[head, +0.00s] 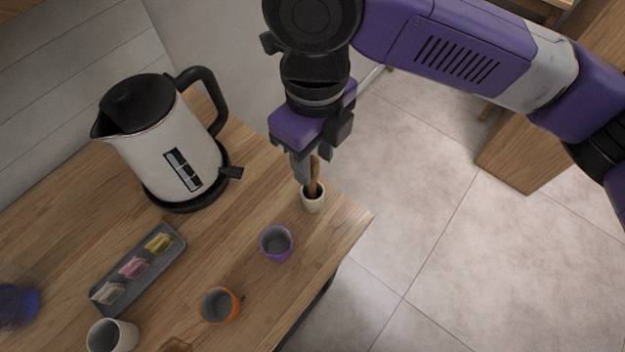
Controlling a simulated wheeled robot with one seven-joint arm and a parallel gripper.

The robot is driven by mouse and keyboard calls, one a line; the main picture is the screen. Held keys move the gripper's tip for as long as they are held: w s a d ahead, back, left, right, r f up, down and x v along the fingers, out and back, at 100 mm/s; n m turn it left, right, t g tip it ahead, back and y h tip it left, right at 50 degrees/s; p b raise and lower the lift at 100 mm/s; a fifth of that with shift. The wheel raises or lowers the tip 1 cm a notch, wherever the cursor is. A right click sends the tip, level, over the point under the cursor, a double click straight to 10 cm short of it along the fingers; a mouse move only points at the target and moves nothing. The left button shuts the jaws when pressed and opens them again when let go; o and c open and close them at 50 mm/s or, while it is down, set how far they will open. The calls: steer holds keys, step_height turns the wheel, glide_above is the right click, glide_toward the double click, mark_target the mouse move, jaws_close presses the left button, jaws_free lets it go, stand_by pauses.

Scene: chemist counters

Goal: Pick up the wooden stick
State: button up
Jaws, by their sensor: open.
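The wooden stick (314,177) stands roughly upright in a small white cup (313,202) near the counter's right corner. Its lower part is hidden inside the cup, and its upper part is partly hidden by my gripper. My gripper (309,165) is open and points down right over the cup, with its fingers around or beside the upper part of the stick. I cannot tell from this view whether a finger touches the stick.
A white and black kettle (165,135) stands at the left on the wooden counter (255,170). A purple cup (276,243), an orange cup (220,305), a white cup (112,336) and a grey tray with coloured packets (128,291) are nearer. The counter edge drops to floor at right.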

mark_target(312, 175)
steer(key=shift+s+a+f+p, duration=0.15)
steer(key=shift+f+p, duration=0.15)
steer(key=shift+f, duration=1.95)
jaws_close()
